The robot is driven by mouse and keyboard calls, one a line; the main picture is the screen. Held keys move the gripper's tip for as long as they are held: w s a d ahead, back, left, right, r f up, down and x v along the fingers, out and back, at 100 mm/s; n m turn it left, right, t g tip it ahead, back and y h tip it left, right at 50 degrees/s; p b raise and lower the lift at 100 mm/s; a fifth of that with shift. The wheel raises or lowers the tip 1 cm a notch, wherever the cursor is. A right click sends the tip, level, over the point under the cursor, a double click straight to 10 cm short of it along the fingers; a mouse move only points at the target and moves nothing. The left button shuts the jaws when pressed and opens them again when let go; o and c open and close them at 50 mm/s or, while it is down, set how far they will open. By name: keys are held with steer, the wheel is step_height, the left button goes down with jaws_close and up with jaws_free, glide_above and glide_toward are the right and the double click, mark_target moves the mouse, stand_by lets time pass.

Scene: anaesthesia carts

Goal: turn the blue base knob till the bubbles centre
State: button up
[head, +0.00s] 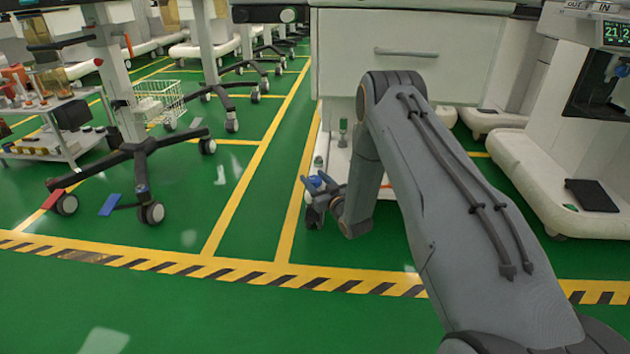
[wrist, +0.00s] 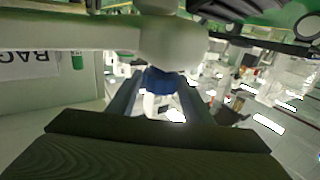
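The blue base knob (wrist: 160,80) shows in the wrist view just below a pale rounded fitting. It lies between the ends of my two fingers. In the head view a blue spot of it (head: 315,181) shows low at the front of the white cart, partly behind my fingers. My gripper (head: 322,194) is at the knob, and its fingers look apart on either side of it. In the wrist view my gripper (wrist: 161,84) points at the knob; I cannot tell whether the fingers touch it. I cannot make out any bubbles.
The white cart (head: 405,75) with a drawer stands behind my arm. A five-legged wheeled stand (head: 140,160) and a low trolley (head: 50,130) are at the left. Another white machine (head: 560,165) is at the right. The green floor with a striped line is clear in front.

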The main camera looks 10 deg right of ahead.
mark_target(319, 182)
steer(key=c, duration=0.7)
steer(key=shift+o, duration=0.2)
steer(key=shift+d+n+g+y+p, duration=0.15)
steer(key=shift+n+g+y+p, duration=0.4)
steer(key=shift+y, duration=0.35)
steer(key=shift+n+g+y, duration=0.65)
steer(key=shift+n+y, duration=0.5)
steer(key=shift+y, duration=0.35)
steer(key=o, duration=1.1)
steer(key=shift+c, duration=0.2)
steer(key=shift+s, duration=0.1)
steer(key=p+v, duration=0.3)
steer(key=v, duration=0.4)
steer(key=shift+s+d+f+p, duration=0.1)
steer(key=shift+s+p, duration=0.2)
steer(key=shift+p, duration=0.1)
